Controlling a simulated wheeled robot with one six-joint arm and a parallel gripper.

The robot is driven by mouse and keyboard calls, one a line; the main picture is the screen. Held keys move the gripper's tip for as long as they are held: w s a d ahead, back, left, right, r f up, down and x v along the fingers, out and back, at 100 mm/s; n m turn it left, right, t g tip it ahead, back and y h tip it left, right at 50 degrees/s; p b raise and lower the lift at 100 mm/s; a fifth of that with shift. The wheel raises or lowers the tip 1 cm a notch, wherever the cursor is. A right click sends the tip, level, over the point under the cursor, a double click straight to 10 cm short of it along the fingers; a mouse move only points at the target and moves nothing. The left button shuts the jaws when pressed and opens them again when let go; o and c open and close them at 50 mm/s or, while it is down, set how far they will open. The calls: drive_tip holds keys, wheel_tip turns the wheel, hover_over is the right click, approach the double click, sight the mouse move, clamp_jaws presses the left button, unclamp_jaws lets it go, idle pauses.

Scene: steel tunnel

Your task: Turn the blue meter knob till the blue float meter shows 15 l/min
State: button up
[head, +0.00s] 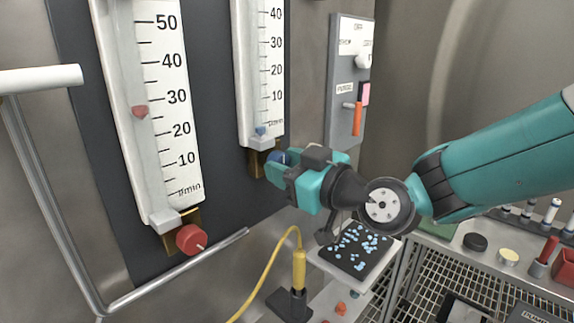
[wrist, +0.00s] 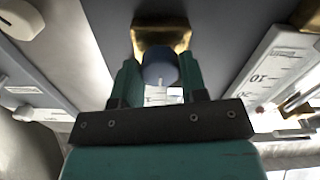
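The blue float meter (head: 258,60) is the right one of two upright scales on the dark panel. Its small blue float (head: 261,131) sits at the bottom of the tube, below the 10 mark, near the l/min label. The blue meter knob (head: 277,157) is under it on a brass block, and shows in the wrist view (wrist: 159,68) too. My teal gripper (head: 284,166) reaches in from the right. In the wrist view its fingers (wrist: 159,75) lie on both sides of the knob, seemingly touching it. The knob's pointer mark is hidden.
The red meter (head: 178,80), its float near 27, and its red knob (head: 191,239) are to the left. A metal handrail (head: 60,190) stands in front. A grey switch box (head: 350,80) is at right. A yellow cable (head: 270,262) and a black tray (head: 357,250) are below.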

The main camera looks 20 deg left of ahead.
drive_tip(key=shift+c, duration=0.5)
drive_tip(key=shift+m, duration=0.4)
drive_tip(key=shift+m+b, duration=0.95)
drive_tip(key=shift+m, duration=1.55)
drive_tip(key=o, duration=0.9)
